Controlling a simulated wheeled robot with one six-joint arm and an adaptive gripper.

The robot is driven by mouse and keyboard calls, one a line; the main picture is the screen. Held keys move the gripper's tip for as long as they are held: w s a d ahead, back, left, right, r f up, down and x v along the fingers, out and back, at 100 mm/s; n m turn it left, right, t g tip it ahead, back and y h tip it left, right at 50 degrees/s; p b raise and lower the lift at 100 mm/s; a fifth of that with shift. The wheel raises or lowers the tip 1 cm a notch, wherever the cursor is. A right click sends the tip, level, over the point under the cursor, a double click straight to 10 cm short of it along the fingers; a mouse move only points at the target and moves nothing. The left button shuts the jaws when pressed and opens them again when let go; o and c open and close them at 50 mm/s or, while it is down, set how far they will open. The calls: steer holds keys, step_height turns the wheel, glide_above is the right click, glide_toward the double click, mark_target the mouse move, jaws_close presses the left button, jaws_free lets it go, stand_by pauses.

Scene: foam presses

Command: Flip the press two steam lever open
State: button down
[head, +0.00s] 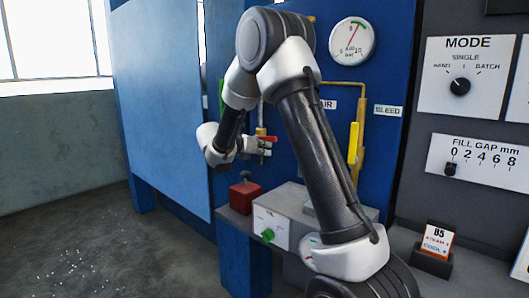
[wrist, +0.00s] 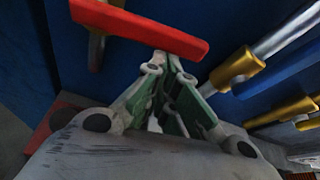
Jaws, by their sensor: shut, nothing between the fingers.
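A red lever (head: 267,139) sits on a brass-coloured fitting on the blue press panel (head: 385,60), and no label for it can be read. In the wrist view the red lever (wrist: 145,27) runs across the top, just beyond my fingertips. My gripper (head: 264,149) is at this lever, shut and empty. In the wrist view the gripper's fingertips (wrist: 168,66) are close together right by the lever's lower edge; I cannot tell whether they touch it. My arm hides part of the panel and pipework.
A yellow lever (head: 354,143) hangs on a yellow pipe to the right, near the BLEED label (head: 388,111). A gauge (head: 352,41) is above. A red box (head: 245,196) with a black knob and a white box with a green knob (head: 268,235) stand below. Open floor lies left.

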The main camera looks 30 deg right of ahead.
step_height(320, 180, up, 4)
steer(key=n+g+h, duration=0.1)
steer(key=n+g, duration=0.1)
steer(key=n, duration=0.1)
steer(key=shift+w+n, duration=0.1)
steer(key=shift+n, duration=0.3)
steer(key=w+a+r+n+g+h, duration=0.1)
steer(key=w+r+n+h, duration=0.1)
steer(key=w+r+n, duration=0.2)
steer(key=shift+w+a+r+n, duration=0.4)
steer(key=shift+r+n, duration=0.1)
steer(key=shift+r, duration=0.4)
steer(key=shift+w+r, duration=0.1)
steer(key=shift+w, duration=0.05)
glide_toward(270, 138)
steer(key=a+r, duration=0.1)
steer(key=w+a+r, duration=0.1)
steer(key=r, duration=0.3)
steer(key=shift+w+a, duration=0.2)
steer(key=shift+a, duration=0.2)
